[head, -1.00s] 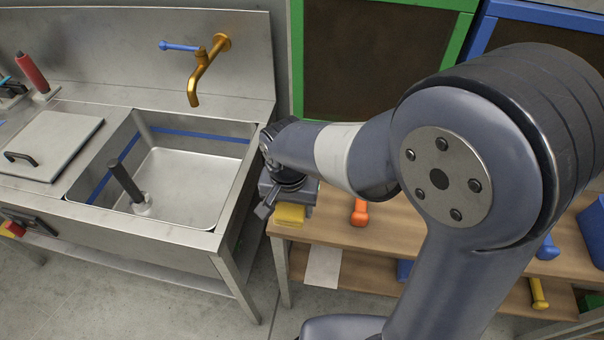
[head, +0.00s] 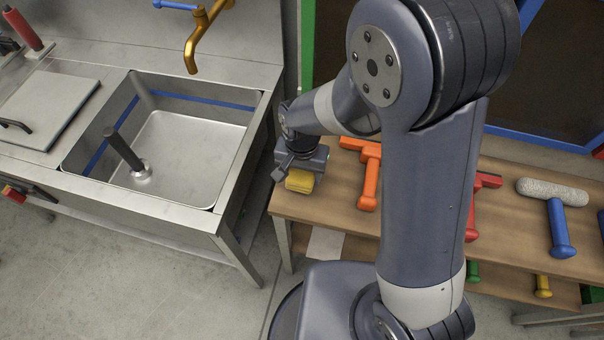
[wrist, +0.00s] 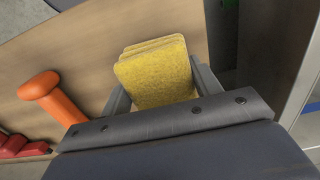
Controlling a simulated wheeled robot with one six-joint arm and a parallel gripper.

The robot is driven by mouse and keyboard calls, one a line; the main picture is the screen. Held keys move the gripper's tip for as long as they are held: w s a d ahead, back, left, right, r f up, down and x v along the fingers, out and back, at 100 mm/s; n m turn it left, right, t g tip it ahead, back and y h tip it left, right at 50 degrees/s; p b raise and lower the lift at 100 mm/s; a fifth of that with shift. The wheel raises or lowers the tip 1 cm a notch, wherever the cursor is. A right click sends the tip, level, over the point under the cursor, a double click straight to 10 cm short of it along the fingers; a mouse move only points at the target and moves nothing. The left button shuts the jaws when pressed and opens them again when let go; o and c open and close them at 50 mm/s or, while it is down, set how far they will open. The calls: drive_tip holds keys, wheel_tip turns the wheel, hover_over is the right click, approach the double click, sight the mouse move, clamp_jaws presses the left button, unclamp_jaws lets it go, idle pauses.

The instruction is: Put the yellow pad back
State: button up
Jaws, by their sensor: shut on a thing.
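The yellow pad (head: 300,181) is at the left end of the wooden bench top (head: 330,200). In the wrist view the yellow pad (wrist: 157,72) looks like a short stack of thin layers with a rough face. My gripper (head: 302,168) is above it, with its jaws shut on the pad's two sides; the fingers (wrist: 157,92) show on both sides of it in the wrist view. The pad is at or just above the bench top; I cannot tell whether it touches. Its underside is hidden.
An orange-handled tool (head: 369,185) lies just right of the pad; it also shows in the wrist view (wrist: 50,95). A red tool (head: 473,215) and a blue-handled roller (head: 558,220) lie further right. A steel sink (head: 190,150) stands left, across a gap.

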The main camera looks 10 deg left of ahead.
drive_tip(key=shift+f, duration=0.9)
drive_tip(key=shift+f, duration=0.15)
drive_tip(key=o, duration=0.9)
drive_tip(key=shift+o, duration=0.2)
wheel_tip(320, 180, up, 12)
drive_tip(key=shift+r, duration=0.2)
